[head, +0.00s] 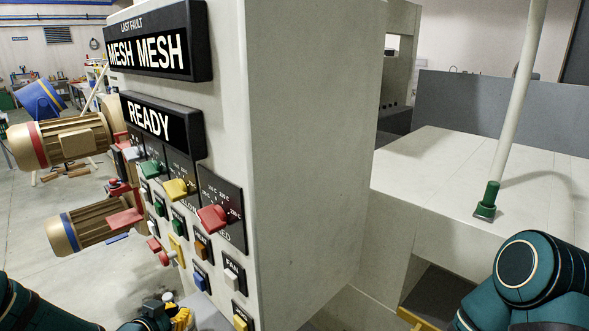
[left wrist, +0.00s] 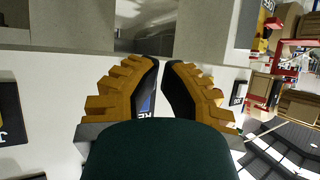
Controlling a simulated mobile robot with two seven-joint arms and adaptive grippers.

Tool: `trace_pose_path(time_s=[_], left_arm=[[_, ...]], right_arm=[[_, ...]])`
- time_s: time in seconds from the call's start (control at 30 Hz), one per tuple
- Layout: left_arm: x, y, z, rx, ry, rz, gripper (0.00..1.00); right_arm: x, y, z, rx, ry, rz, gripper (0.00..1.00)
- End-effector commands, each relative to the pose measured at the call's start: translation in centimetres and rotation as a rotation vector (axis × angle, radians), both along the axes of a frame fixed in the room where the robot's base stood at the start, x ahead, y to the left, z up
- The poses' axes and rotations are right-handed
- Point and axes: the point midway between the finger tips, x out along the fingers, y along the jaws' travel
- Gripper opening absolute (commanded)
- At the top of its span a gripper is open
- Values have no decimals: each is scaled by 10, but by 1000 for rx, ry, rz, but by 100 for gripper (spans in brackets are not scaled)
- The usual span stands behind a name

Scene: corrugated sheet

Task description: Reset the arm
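The control panel (head: 232,120) stands in the middle of the head view, with displays reading "MESH MESH" (head: 150,50) under "LAST FAULT" and "READY" (head: 150,124). My left gripper (head: 172,312) is at the bottom left, low beside the panel's front and partly cut off. In the left wrist view its two ochre fingers (left wrist: 160,66) have their dark tips nearly together, with nothing seen held. A blue patch with letters starting "RE" (left wrist: 146,108) shows between them, partly hidden; I cannot tell if they touch it. My right arm (head: 530,275) is at the lower right; its gripper is out of view.
Green (head: 150,168), yellow (head: 176,188) and red (head: 213,217) knobs stick out of the panel. Below them are several coloured push buttons, including a blue one (head: 200,279). Gold motors (head: 62,140) stand at left. A pale slanted post (head: 515,110) rises at right.

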Motion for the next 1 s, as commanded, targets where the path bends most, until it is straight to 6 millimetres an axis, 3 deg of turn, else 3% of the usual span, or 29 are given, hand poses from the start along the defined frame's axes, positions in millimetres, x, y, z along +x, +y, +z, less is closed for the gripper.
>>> trace_pose_path(time_s=[0.03,0.2,0.4,0.5,0.63,1.0], left_arm=[[-3,-25,-27,-58,74,-1,0],[-35,-105,-109,-229,383,44,0],[-102,-177,-180,-313,737,116,0],[-131,-197,-199,-320,861,152,0],[-153,-208,-211,-317,947,185,0],[-157,-209,-213,-316,964,192,0]], right_arm=[[-1,0,-6,0,2,1,47],[-3,1,-19,0,7,5,47],[-5,1,-31,-1,12,8,47],[-5,2,-34,-1,14,10,47],[-6,2,-36,-1,15,10,47],[-6,2,-36,-1,15,10,47]])
